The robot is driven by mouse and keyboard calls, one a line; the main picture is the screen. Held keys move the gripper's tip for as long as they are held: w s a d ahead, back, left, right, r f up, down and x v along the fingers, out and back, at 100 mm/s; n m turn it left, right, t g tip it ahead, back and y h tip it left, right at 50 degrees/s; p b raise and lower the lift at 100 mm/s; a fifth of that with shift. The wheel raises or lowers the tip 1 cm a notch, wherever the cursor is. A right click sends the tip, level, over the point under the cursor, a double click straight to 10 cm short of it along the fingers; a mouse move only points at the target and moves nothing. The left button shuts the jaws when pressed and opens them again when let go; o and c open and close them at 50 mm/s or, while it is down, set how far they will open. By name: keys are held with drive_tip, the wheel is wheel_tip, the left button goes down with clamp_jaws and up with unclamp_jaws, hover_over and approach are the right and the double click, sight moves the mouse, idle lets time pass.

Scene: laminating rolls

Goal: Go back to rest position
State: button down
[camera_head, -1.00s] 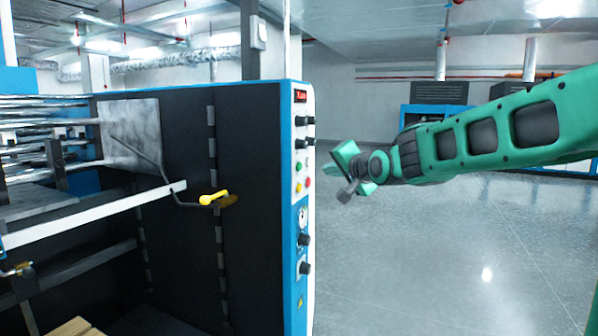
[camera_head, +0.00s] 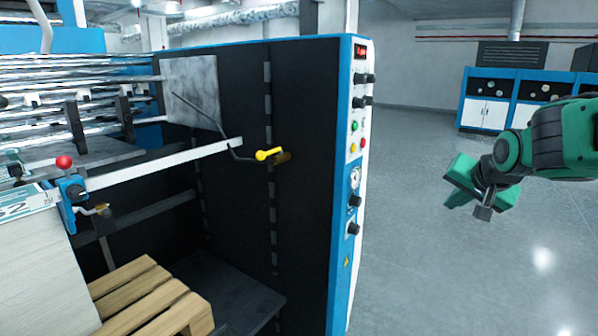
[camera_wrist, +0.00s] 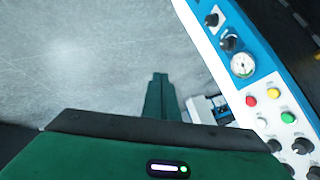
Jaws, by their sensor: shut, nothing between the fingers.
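My gripper (camera_head: 464,196) is green and hangs at the right of the head view, out over the grey floor. It is apart from the machine's control panel (camera_head: 356,170), with a gap of floor between them in the picture. In the wrist view my gripper's fingers (camera_wrist: 158,80) are together with nothing between them, and they point over bare floor. The control panel also shows at the right of the wrist view (camera_wrist: 270,98), with its gauge, knobs and coloured buttons. My arm reaches in from the right edge of the head view.
The laminating machine (camera_head: 312,130) fills the left and middle, with rollers (camera_head: 70,80), a yellow-handled lever (camera_head: 270,154) and a wooden pallet (camera_head: 150,300) low down. Blue and white cabinets (camera_head: 487,112) stand at the back right. The floor (camera_head: 430,270) right of the machine is clear.

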drive_tip(key=s+d+f+g, duration=0.1)
drive_tip(key=s+f+g, duration=0.2)
drive_tip(key=s, duration=0.8)
drive_tip(key=s+d+f+n+g+y, duration=0.1)
drive_tip(key=s+f+g, duration=0.2)
drive_tip(key=s, duration=0.8)
drive_tip(key=s+d+f+g, duration=0.1)
drive_tip(key=s+f+g, duration=0.2)
drive_tip(key=s+f, duration=0.4)
drive_tip(key=s, duration=0.4)
drive_tip(key=shift+s+d+n+g, duration=0.15)
drive_tip(key=shift+d+n+g, duration=0.15)
drive_tip(key=shift+d+n, duration=0.1)
drive_tip(key=shift+f, duration=0.1)
drive_tip(key=shift+w+f, duration=0.25)
drive_tip(key=shift+w, duration=0.4)
